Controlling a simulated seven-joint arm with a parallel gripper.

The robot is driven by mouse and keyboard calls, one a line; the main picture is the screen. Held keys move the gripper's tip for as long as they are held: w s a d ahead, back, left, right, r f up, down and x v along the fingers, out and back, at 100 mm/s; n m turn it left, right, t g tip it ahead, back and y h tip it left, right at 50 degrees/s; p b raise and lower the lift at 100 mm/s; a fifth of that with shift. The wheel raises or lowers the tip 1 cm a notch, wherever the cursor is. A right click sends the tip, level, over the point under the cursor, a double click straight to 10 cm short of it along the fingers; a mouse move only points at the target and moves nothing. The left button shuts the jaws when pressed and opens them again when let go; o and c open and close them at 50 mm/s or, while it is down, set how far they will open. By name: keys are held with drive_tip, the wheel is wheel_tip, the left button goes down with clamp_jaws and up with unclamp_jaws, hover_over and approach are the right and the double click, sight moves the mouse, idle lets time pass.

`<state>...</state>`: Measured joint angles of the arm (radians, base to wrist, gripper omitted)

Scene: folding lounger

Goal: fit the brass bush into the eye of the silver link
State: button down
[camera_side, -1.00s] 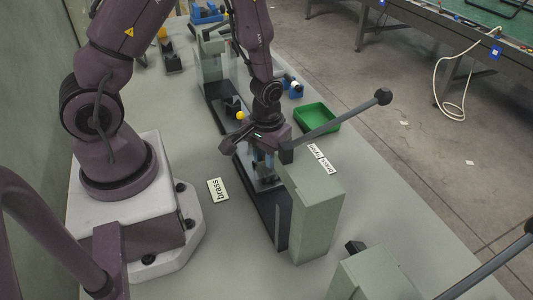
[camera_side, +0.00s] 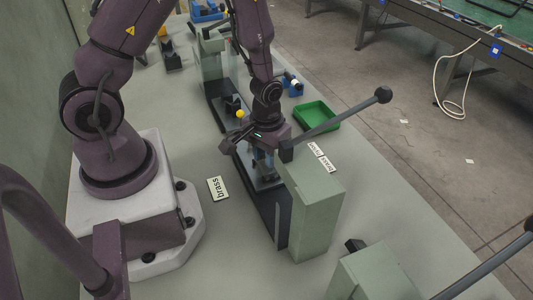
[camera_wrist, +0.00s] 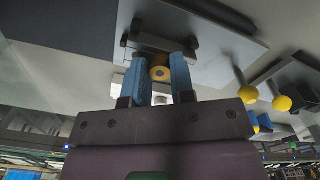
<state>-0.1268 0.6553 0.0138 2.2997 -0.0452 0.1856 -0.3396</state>
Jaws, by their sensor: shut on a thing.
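My gripper (camera_side: 264,163) is low over the dark-based press in the middle of the bench, pointing down beside the press's green column. In the wrist view its two blue fingers (camera_wrist: 161,75) are shut on the brass bush (camera_wrist: 160,73), a small brass-coloured ring with a dark hole. A grey block sits just beyond the bush at the press plate. I cannot make out the silver link or its eye clearly. The gripper hides the spot in the side view, so I cannot tell whether the bush touches anything.
The press's green column (camera_side: 313,210) and long lever (camera_side: 335,123) stand close on the right. A green tray (camera_side: 316,115) lies behind. Another press (camera_side: 375,275) stands in front, and one more behind.

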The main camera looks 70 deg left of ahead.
drive_tip(key=c, duration=0.9)
unclamp_jaws()
drive_tip(key=shift+r, duration=0.15)
wheel_tip(320, 180, up, 13)
drive_tip(key=shift+f, duration=0.1)
drive_tip(key=s+d+r+m+t, duration=0.1)
drive_tip(key=s+r+m+t, duration=0.1)
drive_tip(key=r, duration=0.3)
drive_tip(key=s+d+r+m+t, duration=0.1)
drive_tip(key=s+r+m, duration=0.1)
drive_tip(key=s+r, duration=0.2)
drive_tip(key=s+d+r+m+t, duration=0.2)
drive_tip(key=r, duration=0.6)
drive_tip(key=shift+s+t, duration=0.3)
drive_tip(key=shift+s, duration=0.1)
